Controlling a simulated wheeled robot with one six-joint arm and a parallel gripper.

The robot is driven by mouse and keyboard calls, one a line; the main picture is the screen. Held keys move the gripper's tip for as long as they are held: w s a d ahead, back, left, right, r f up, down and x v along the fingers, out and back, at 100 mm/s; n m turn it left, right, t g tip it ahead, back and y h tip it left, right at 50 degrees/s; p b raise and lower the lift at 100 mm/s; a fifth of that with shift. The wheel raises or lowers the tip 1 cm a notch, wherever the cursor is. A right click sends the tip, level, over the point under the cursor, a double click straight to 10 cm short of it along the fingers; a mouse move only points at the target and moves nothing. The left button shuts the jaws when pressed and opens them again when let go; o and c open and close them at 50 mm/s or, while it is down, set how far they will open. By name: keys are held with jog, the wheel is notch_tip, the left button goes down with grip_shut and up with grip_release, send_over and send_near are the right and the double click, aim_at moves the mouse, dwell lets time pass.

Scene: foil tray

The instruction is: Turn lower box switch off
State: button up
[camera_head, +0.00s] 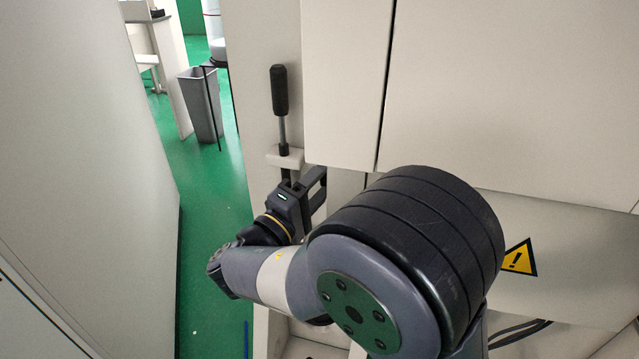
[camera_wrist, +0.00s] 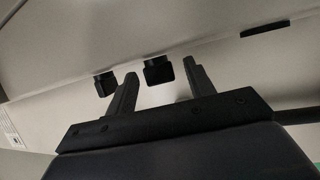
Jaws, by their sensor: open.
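In the wrist view, a black block-shaped knob (camera_wrist: 158,70) sticks out from a pale box face, between the two fingers of my gripper (camera_wrist: 161,70). The gripper is open, and a gap shows on both sides of the knob. A second black knob (camera_wrist: 104,84) sits to the left, just outside the left finger. I cannot tell from the picture which knob is the lower box switch. In the head view, my gripper (camera_head: 304,180) is beside the cabinet's lower left edge. The knobs cannot be made out there.
A black-handled lever (camera_head: 280,92) stands upright above my gripper. A pale cabinet (camera_head: 510,90) fills the right, with a yellow warning sign (camera_head: 519,258) below. A grey bin (camera_head: 201,104) stands on the green floor (camera_head: 215,200), which is open at left centre.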

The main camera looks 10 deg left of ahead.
jog(key=shift+c, duration=0.3)
jog(key=c, duration=0.9)
jog(key=shift+r+g+y+p, duration=0.3)
jog(key=shift+r+g+p, duration=0.05)
jog(key=shift+g+p, duration=0.3)
jog(key=shift+f+n+g+y+p, duration=0.15)
jog(key=shift+n+g+y+p, duration=0.25)
jog(key=shift+n+y, duration=0.1)
jog(key=o, duration=1)
jog(key=shift+c, duration=0.2)
jog(key=shift+s, duration=0.1)
